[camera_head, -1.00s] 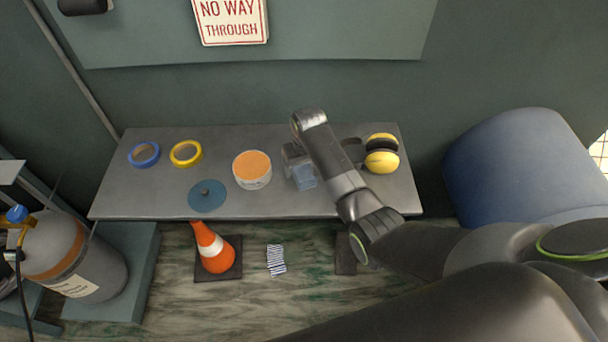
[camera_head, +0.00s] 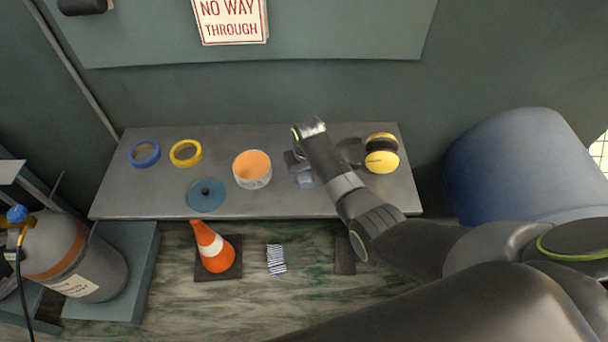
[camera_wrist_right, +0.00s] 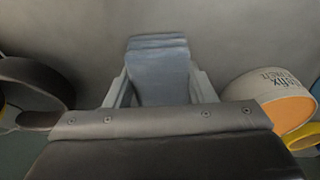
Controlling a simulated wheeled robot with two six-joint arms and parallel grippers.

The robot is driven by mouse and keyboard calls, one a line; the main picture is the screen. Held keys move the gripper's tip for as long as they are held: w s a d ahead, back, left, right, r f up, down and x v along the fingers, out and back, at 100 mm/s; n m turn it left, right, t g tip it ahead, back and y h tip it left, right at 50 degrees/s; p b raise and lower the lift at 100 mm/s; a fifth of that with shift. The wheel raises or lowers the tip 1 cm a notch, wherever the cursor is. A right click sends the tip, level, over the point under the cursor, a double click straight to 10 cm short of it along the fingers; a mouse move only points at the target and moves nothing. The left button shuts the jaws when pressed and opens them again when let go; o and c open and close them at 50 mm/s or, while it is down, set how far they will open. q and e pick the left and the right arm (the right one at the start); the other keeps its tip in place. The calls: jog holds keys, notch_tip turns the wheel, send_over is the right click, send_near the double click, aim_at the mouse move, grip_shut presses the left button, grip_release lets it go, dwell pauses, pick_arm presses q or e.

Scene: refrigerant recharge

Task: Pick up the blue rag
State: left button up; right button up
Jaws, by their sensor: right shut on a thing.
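The blue rag (camera_head: 305,181) is a small light-blue folded cloth, partly hidden under my right arm in the head view. In the right wrist view the rag (camera_wrist_right: 158,75) stands out between the two grey fingers. My right gripper (camera_head: 298,168) is over the grey table, shut on the rag; it also shows in the right wrist view (camera_wrist_right: 160,88). Whether the rag touches the table is hard to tell. My left gripper is not in view.
An orange cone (camera_head: 212,250) stands in front.

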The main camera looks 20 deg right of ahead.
jog(key=shift+r, duration=5.05)
jog(key=o, duration=0.3)
jog(key=shift+c, duration=1.1)
